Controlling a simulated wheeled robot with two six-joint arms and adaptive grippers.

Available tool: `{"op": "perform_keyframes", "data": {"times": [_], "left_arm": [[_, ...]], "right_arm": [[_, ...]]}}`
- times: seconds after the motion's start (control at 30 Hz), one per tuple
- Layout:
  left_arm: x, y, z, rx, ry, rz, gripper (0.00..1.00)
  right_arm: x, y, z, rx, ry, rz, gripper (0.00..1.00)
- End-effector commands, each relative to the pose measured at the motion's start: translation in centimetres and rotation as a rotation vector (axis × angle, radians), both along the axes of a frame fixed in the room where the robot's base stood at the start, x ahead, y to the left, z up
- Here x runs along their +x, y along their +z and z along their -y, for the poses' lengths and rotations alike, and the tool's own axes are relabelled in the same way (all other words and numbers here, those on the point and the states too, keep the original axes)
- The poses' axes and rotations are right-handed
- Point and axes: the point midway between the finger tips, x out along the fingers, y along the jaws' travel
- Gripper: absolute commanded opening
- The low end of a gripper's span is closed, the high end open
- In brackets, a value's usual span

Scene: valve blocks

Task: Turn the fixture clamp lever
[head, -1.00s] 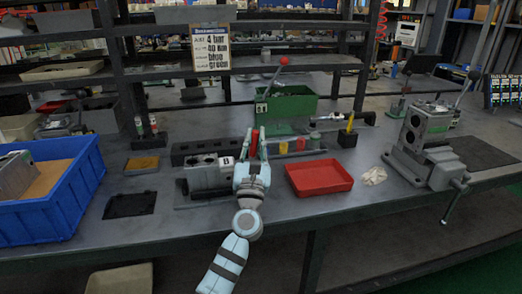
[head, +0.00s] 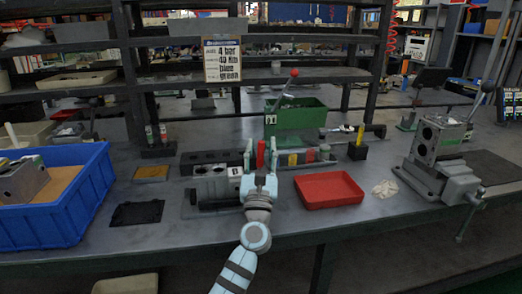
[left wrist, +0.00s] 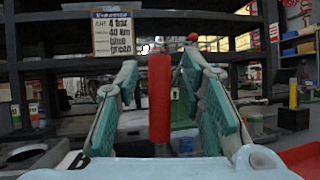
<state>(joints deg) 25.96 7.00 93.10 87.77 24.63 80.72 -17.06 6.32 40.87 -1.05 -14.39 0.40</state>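A red upright cylinder, apparently the clamp lever's grip (head: 261,153), stands beside the grey valve block marked B (head: 212,186). My left gripper (head: 260,156) is open, with one finger on each side of the red grip. In the left wrist view, the red grip (left wrist: 160,98) stands upright between the two green-padded fingers (left wrist: 160,112), with gaps on both sides. My right gripper is not in view.
A red tray (head: 329,190) lies right of the gripper. A green bin (head: 300,115) and a red-knobbed lever (head: 294,73) are behind. A blue crate (head: 60,205) stands at left, a grey vise fixture (head: 440,165) at right. Small coloured items stand close behind the gripper.

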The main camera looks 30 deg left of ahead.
Motion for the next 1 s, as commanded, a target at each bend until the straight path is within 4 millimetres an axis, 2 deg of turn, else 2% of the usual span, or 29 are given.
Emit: {"op": "perform_keyframes", "data": {"times": [0.2, 0.43, 0.57, 1.0], "left_arm": [[-0.5, -0.4, 0.3, 0.0, -0.001, -0.001, 0.35], [-4.2, -2.8, 2.2, -0.001, -0.001, -0.003, 0.35], [-5.5, -3.7, 2.9, -0.001, 0.0, -0.001, 0.35], [-5.7, -3.8, 3.0, 0.0, 0.0, 0.0, 0.35]], "right_arm": [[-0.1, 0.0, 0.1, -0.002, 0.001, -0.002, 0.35], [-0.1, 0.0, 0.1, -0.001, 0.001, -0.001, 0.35], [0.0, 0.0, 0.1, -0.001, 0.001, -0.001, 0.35], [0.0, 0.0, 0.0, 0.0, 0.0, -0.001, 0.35]]}}
